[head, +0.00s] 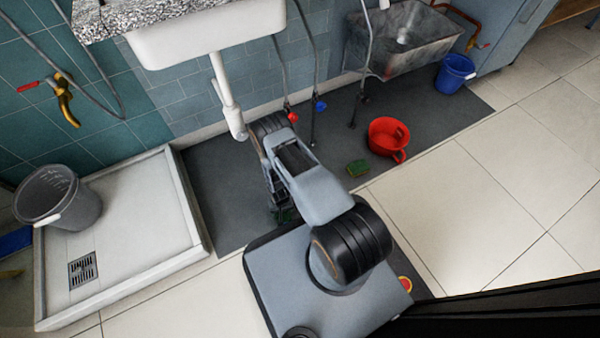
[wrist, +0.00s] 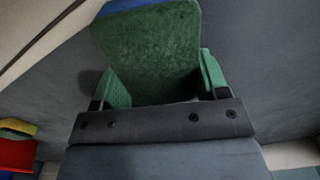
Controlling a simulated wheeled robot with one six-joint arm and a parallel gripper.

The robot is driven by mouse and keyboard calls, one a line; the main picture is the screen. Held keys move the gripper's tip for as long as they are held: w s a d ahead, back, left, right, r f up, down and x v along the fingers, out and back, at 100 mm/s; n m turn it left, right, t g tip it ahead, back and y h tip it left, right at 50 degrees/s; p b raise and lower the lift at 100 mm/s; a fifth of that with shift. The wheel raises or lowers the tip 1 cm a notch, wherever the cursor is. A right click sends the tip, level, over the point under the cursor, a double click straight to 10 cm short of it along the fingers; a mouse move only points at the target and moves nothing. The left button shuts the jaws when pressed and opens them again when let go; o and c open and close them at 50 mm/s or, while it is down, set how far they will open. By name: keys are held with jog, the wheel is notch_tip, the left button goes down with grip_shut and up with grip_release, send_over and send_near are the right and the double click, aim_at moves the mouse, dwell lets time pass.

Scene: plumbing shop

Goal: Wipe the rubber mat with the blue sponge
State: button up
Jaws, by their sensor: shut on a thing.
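The dark grey rubber mat (head: 225,180) lies on the floor below the sink and fills most of the wrist view background (wrist: 270,60). My gripper (head: 283,215) is low over the left part of the mat, mostly hidden behind my arm in the head view. In the wrist view my gripper (wrist: 158,85) is shut on the blue sponge (wrist: 150,50). Its green face is toward the camera and a strip of blue shows at the far edge (wrist: 125,8). I cannot tell whether the sponge touches the mat.
A blue bucket (head: 455,72) stands at the back right. A white shower tray (head: 130,245) with a grey bucket (head: 58,197) borders the left. A white sink (head: 205,35) hangs above.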

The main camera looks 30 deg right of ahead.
jog(key=shift+d+r+p, duration=0.1)
jog(key=shift+r+p, duration=2.35)
jog(key=shift+r, duration=1.5)
